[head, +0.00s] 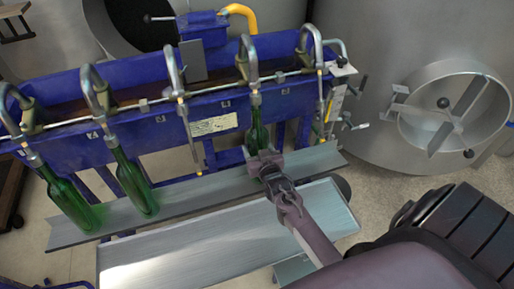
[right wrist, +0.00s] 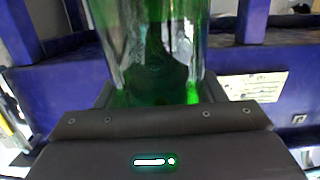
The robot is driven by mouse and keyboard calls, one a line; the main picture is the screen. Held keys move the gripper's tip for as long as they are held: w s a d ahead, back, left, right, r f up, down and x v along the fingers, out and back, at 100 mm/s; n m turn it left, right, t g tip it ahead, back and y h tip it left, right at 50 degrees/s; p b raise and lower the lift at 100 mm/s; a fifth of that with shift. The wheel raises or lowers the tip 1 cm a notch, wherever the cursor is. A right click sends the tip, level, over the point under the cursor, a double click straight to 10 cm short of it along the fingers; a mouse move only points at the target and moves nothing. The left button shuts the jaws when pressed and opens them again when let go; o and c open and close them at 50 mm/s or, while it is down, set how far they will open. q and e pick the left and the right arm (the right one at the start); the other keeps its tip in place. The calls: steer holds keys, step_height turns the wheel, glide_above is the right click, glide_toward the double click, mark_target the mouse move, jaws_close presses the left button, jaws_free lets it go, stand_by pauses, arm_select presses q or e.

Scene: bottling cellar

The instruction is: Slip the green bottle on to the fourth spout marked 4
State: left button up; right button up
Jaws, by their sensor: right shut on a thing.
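The green bottle (head: 257,136) is upright under the fourth spout (head: 252,72) from the left on the blue filler (head: 210,108). Its mouth meets the spout's metal end, and no bare tube shows between them. The tube appears to be inside the neck, though I cannot tell how deep. My right gripper (head: 264,162) is shut around the bottle's lower body, hiding its base. In the right wrist view the green glass (right wrist: 150,55) stands between the jaws. The numbers on the spout labels are too small to read. My left gripper is not in view.
Two other green bottles (head: 68,197) (head: 132,182) hang at the two leftmost spouts, over a grey ledge (head: 190,199). The third spout (head: 187,125) and the rightmost one (head: 320,95) are bare, with long tubes. A steel tank (head: 390,60) stands right. A metal tray (head: 215,245) lies in front.

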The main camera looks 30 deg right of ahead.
steer(key=shift+f+b, duration=0.45)
steer(key=shift+f, duration=0.15)
stand_by(0.3)
steer(key=o, duration=1.3)
steer(key=shift+c, duration=0.2)
steer(key=shift+o, duration=0.5)
steer(key=shift+s+f, duration=0.15)
steer(key=v, duration=0.7)
steer(key=shift+s+a+r, duration=0.2)
steer(key=shift+s, duration=0.1)
